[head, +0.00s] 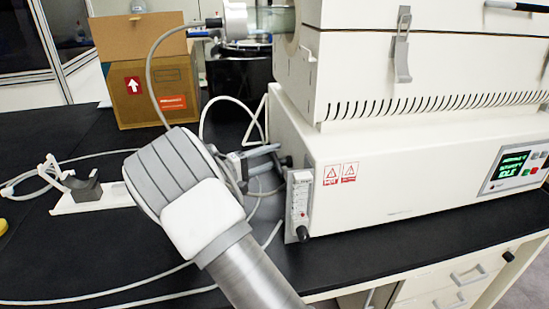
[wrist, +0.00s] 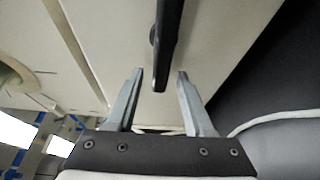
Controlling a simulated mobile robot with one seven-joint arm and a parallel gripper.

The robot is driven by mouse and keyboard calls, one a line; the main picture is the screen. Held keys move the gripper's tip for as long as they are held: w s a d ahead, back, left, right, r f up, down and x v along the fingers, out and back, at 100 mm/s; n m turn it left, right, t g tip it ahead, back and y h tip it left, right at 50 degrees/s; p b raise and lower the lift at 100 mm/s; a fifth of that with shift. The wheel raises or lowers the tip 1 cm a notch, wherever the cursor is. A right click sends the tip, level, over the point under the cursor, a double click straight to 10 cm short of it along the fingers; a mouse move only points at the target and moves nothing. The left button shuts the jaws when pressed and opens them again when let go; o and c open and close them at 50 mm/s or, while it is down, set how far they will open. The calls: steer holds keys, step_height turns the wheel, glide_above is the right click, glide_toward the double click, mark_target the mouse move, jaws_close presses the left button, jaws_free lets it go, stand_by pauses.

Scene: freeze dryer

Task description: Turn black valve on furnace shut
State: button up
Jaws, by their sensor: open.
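The white furnace (head: 400,150) stands on the black bench at right. A flow meter (head: 300,198) is on its front left corner, with a black valve knob (head: 303,233) at its foot. A small dark knob-like part (head: 287,161) shows higher up, right by my fingertips. My gripper (head: 277,155) is open beside the furnace's left end, partly hidden by my wrist. In the wrist view my fingers (wrist: 160,72) are apart, with a long dark bar-like part (wrist: 167,40) ahead of the gap between them. I cannot tell which part of the furnace that is, or whether it is touched.
A cardboard box (head: 150,75) stands at the back left. A white stand with a grey cradle (head: 85,190) is on the bench at left. Hoses and cables (head: 150,285) run across the bench near my arm. The front left of the bench is mostly clear.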

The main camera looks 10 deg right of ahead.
steer(key=shift+w+d, duration=0.2)
steer(key=shift+d, duration=0.35)
jaws_close()
